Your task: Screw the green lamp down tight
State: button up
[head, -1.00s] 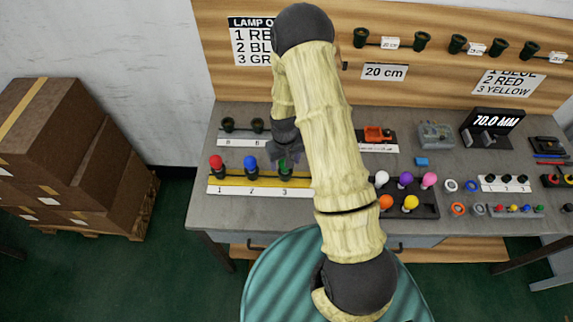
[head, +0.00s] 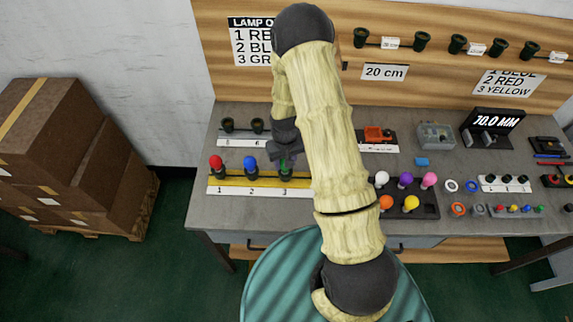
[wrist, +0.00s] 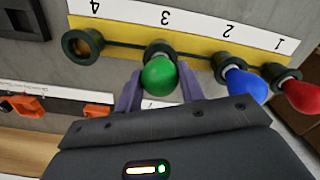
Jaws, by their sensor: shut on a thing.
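The green lamp (wrist: 159,75) sits in the socket at position 3 of the yellow strip (wrist: 190,40), between the fingers of my gripper (wrist: 158,92) in the wrist view. The fingers are shut on the lamp's sides. In the head view the green lamp (head: 284,164) is partly covered by my gripper (head: 286,155), which comes down on it from above. Whether the lamp's thread is fully seated cannot be seen.
The blue lamp (wrist: 246,85) stands in socket 2 and the red lamp (wrist: 300,94) in socket 1, close beside my gripper. Socket 4 (wrist: 82,44) is empty. A dark tray (head: 428,210) of coloured lamps lies to the right.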

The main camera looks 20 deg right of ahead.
jog(key=m, duration=0.3)
jog(key=shift+m, duration=0.3)
jog(key=shift+m, duration=0.5)
jog(key=o, duration=0.9)
jog(key=shift+m, duration=0.3)
notch_tip(320, 180, up, 17)
jog(key=shift+r+b, duration=0.15)
jog(key=shift+b, duration=1.1)
